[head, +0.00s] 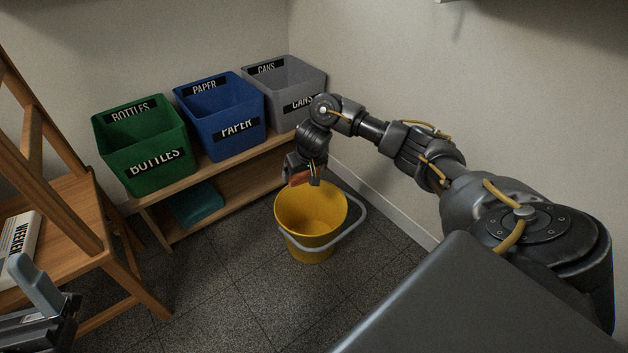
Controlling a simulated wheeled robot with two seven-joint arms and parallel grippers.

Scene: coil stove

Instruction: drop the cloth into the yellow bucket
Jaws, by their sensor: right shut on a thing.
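The yellow bucket (309,245) stands upright on the floor, its grey handle lying out to the right. The part of its inside that shows is empty. My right gripper (307,177) reaches in from the right and is shut on a small orange-red cloth (299,179). In the picture the cloth is over the bucket's back rim; its exact height is hard to tell, and the gripper partly hides it. My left gripper (38,287) shows only in part at the lower left edge; its opening cannot be made out.
Green (145,150), blue (221,120) and grey (288,88) bins stand on a low wooden shelf (222,168) behind the bucket. A teal item (196,204) lies on its lower board. Floor before the bucket is clear.

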